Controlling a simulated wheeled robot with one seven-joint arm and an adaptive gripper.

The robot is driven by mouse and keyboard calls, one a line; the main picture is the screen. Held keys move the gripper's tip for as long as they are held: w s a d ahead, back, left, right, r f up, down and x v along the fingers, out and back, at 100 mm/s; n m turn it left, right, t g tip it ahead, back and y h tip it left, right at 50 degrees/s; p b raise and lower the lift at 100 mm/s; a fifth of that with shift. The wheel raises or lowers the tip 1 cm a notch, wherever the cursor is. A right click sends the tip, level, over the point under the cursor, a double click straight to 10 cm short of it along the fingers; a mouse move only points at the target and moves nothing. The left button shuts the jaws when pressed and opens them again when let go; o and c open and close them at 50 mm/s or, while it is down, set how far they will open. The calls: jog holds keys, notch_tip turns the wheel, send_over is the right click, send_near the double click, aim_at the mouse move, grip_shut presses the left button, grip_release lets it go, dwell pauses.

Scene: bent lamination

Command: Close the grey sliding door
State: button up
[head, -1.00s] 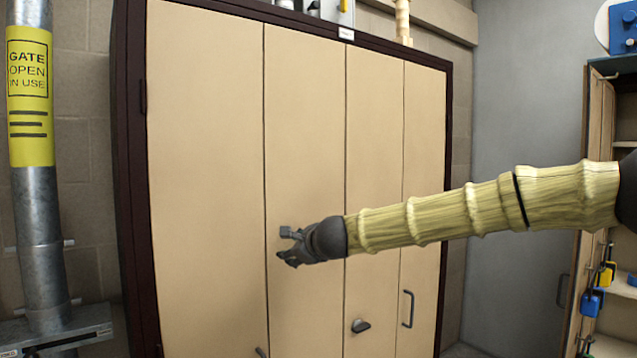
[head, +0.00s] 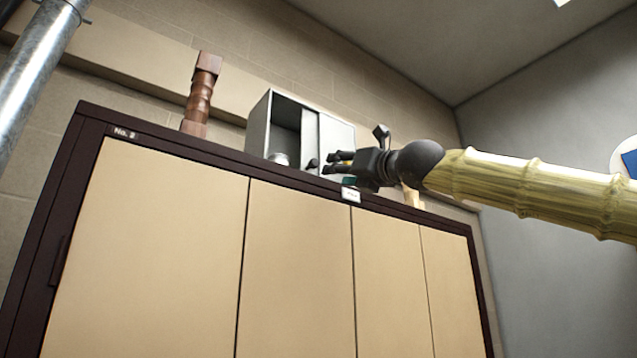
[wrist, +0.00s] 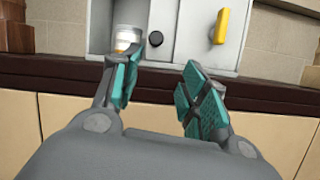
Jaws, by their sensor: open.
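A small grey cabinet (head: 258,125) stands on top of the tall cupboard, its left part open. The grey sliding door (head: 311,135) shows as a narrow strip right of the opening, with a dark round knob (head: 313,164) near its left edge. The door (wrist: 165,15) and knob (wrist: 155,38) also show in the wrist view. A wider grey panel (wrist: 205,50) with a yellow handle (wrist: 219,27) is to the right. My gripper (head: 335,162) is open and empty in front of the cabinet. In the wrist view its fingers (wrist: 160,82) straddle the knob's line, below and apart from it.
A pale jar (wrist: 127,38) stands inside the opening. A brown turned wooden post (head: 199,98) stands left of the cabinet. The tall cupboard's dark top edge (head: 215,152) runs beneath, with a white label (head: 351,195) on it. A pale object (head: 412,197) is behind my gripper.

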aim_at(316, 164)
jog(key=w+a+r+p, duration=0.4)
jog(key=w+a+r, duration=0.1)
jog(key=shift+w+r+p, duration=0.1)
jog(key=shift+w+p, duration=0.25)
jog(key=shift+p, duration=0.05)
jog(key=shift+w+a+r, duration=0.1)
jog(key=shift+w+a, duration=0.1)
jog(key=shift+a, duration=0.1)
jog(key=shift+w, duration=0.5)
jog(key=shift+s, duration=0.15)
jog(key=shift+a, duration=0.1)
jog(key=shift+c, duration=1.4)
grip_shut()
